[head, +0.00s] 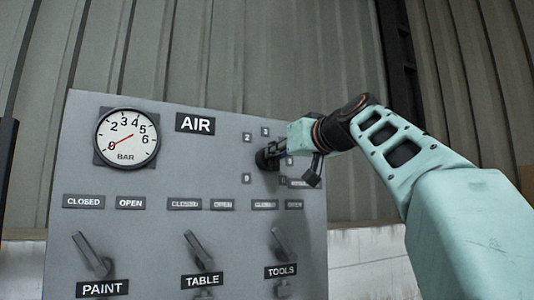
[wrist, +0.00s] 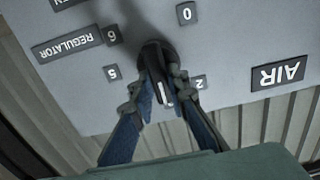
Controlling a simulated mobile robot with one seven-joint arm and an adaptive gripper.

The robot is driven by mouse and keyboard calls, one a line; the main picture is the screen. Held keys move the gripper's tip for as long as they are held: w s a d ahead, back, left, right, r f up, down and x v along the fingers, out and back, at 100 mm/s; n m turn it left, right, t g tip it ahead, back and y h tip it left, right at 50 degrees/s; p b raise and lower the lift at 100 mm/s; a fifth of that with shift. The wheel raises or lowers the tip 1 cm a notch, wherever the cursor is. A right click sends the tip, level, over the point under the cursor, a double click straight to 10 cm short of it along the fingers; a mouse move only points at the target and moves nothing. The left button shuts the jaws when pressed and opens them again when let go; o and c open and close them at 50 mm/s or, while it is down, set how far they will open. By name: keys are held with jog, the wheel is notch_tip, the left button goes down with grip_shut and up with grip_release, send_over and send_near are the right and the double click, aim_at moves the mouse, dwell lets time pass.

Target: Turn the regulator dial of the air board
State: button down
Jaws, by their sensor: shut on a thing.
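The grey air board (head: 225,270) stands ahead, with a black "AIR" label (head: 195,124). Its black regulator dial (head: 261,160) is at the right, ringed by small number tags. In the wrist view the dial (wrist: 153,50) shows dark, with a pale mark on its near end. My gripper (head: 272,155) is shut on the dial, reaching in from the right. In the wrist view its fingers (wrist: 158,88) lie on either side of the dial's grip. The round pressure gauge (head: 127,138) has a red needle pointing near 0. In the head view my gripper partly hides the dial and its tags.
Three levers, above the labels PAINT (head: 102,288), TABLE (head: 202,280) and TOOLS (head: 281,271), lean up and left below the dial. CLOSED and OPEN tags sit over them. A corrugated wall (head: 250,50) stands behind. There is free room right of the board, under my arm.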

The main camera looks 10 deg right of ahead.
jog(key=shift+m, duration=0.3)
jog(key=shift+w+d+f+m+p, duration=0.15)
jog(key=shift+m+p, duration=0.6)
jog(key=shift+m, duration=2.1)
jog(key=shift+s+d+f+m+p, duration=0.1)
jog(key=shift+m+p, duration=0.7)
jog(key=shift+m, duration=2.1)
jog(key=shift+w+d+f+m+p, duration=0.15)
jog(key=shift+m+p, duration=0.6)
jog(key=shift+m, duration=2.1)
jog(key=shift+s, duration=0.1)
jog(key=c, duration=1.9)
grip_release()
jog(key=shift+r, duration=0.2)
